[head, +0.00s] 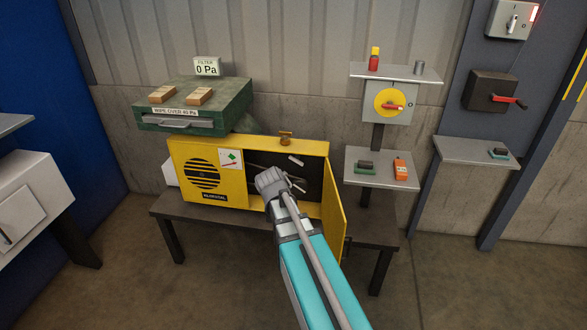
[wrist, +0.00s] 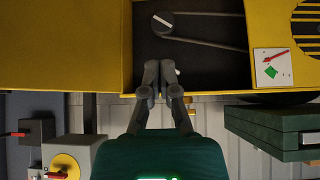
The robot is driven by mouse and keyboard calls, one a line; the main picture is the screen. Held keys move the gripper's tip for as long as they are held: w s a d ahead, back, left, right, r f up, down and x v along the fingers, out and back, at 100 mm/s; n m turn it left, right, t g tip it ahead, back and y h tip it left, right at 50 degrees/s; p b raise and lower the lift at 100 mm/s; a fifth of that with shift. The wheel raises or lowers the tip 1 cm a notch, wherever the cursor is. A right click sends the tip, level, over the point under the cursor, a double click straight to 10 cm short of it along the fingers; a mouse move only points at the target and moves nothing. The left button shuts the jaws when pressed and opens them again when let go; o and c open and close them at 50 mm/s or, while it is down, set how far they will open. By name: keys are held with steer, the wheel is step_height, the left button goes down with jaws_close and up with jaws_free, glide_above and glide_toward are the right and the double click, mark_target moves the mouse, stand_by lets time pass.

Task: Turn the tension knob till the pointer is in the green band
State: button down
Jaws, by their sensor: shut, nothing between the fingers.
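The brass knob (head: 286,138) stands on top of the yellow cabinet (head: 207,190); I cannot tell for certain that it is the tension knob. A white bar (wrist: 170,68) shows beside the fingertips. A dark belt loop (wrist: 210,28) lies deeper in the bay.
The yellow door (head: 334,205) hangs open on the right. A green filter box (head: 225,100) with two wooden blocks stands behind on the left. The floor in front is clear.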

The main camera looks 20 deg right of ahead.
mark_target(292, 158)
steer(key=w+d+f+m+t+h+b, duration=0.1)
steer(key=w+d+m+t+b, duration=0.1)
steer(key=w+d+b, duration=0.3)
steer(key=w+d+f+m+t+h+b, duration=0.1)
steer(key=w+d+t+b, duration=0.4)
steer(key=w, duration=0.5)
steer(key=shift+d+m+t+b, duration=0.15)
steer(key=shift+m+t+b, duration=0.15)
steer(key=shift+m+b, duration=0.25)
steer(key=shift+w, duration=0.25)
steer(key=b+x, duration=0.2)
steer(key=x, duration=0.7)
steer(key=shift+d+r, duration=0.1)
steer(key=shift+d, duration=0.1)
steer(key=shift+w+d, duration=0.15)
steer(key=shift+w, duration=0.1)
steer(key=shift+w+a+f+n+g+h, duration=0.1)
steer(key=shift+w+a+n+g+h, duration=0.15)
steer(key=shift+n, duration=0.4)
steer(key=shift+a+f+n+g+h, duration=0.15)
steer(key=shift+n+h, duration=0.2)
steer(key=shift+n, duration=0.25)
